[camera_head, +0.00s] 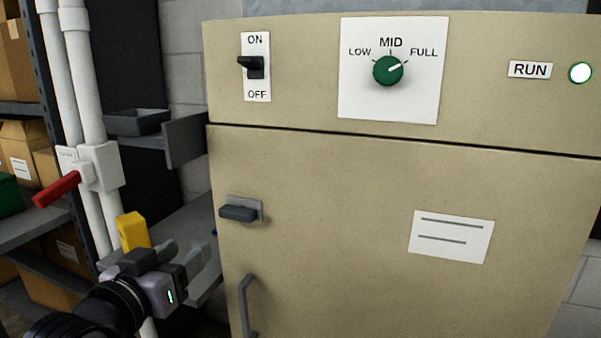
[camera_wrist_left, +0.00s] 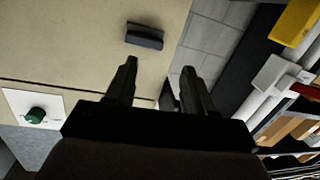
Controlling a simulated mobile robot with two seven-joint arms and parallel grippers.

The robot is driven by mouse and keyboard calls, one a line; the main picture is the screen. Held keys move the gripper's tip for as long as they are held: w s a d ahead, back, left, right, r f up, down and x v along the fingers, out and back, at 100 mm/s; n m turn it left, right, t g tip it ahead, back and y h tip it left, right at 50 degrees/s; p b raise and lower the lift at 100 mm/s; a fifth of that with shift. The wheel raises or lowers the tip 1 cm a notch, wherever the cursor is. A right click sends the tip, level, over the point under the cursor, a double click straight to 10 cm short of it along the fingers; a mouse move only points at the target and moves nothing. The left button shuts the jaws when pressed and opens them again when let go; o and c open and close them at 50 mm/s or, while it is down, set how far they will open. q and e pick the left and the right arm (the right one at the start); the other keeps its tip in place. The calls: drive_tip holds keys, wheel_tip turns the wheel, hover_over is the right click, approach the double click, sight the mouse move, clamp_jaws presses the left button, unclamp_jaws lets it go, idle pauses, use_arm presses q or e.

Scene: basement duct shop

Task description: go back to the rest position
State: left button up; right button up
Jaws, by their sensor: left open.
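My left gripper (camera_head: 186,262) is at the lower left of the head view, in front of the left side of the beige cabinet. Its fingers are apart with nothing between them. In the left wrist view the two open fingers (camera_wrist_left: 158,85) point toward the cabinet's dark latch handle (camera_wrist_left: 145,36), apart from it. The same latch handle (camera_head: 239,212) shows in the head view, up and right of the gripper. My right gripper is in neither view.
The beige cabinet (camera_head: 330,190) has a switch (camera_head: 254,67), a green dial (camera_head: 388,71) pointing toward FULL and a lit RUN lamp (camera_head: 580,73). White pipes (camera_head: 85,95) with a red lever (camera_head: 57,189) and a yellow block (camera_head: 133,231) stand left. Shelves hold boxes.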

use_arm(q)
drive_tip(key=s+a+f+g+y, duration=0.1)
drive_tip(key=s+f, duration=0.3)
drive_tip(key=f, duration=0.6)
drive_tip(key=s+f+g, duration=0.2)
drive_tip(key=s+f, duration=0.1)
drive_tip(key=f, duration=0.6)
drive_tip(key=s+a+f+g+y, duration=0.1)
drive_tip(key=s+f, duration=0.3)
drive_tip(key=f, duration=0.6)
drive_tip(key=s+f+g, duration=0.1)
drive_tip(key=s+f, duration=0.7)
drive_tip(key=s, duration=0.2)
drive_tip(key=shift+a+f+m+g, duration=0.2)
drive_tip(key=shift+f+m+g, duration=0.1)
drive_tip(key=shift+g, duration=0.1)
